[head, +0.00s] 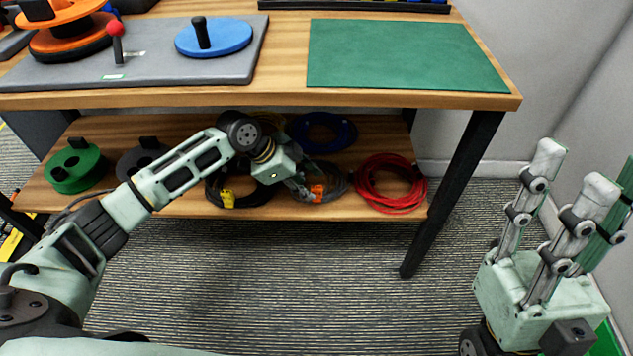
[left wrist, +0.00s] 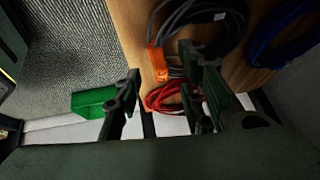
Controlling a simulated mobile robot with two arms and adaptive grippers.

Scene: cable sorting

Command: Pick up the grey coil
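The grey coil (head: 339,184) lies on the lower wooden shelf with an orange tag (head: 317,190), between a black coil and a red coil. In the left wrist view the grey coil (left wrist: 205,14) is at the top, with its orange tag (left wrist: 157,62). My left gripper (head: 304,191) reaches over the shelf at the coil's left side and partly hides it. In the left wrist view its fingers (left wrist: 160,80) are apart with nothing visibly clamped; contact with the coil cannot be told. My right gripper (head: 573,168) is open and empty, off to the right over the floor.
The shelf (head: 240,207) also holds a black coil with a yellow tag (head: 228,198), a red coil (head: 391,184), a blue coil (head: 322,131) and a green spool (head: 76,166). The tabletop edge (head: 250,97) overhangs it. A table leg (head: 455,190) stands at right.

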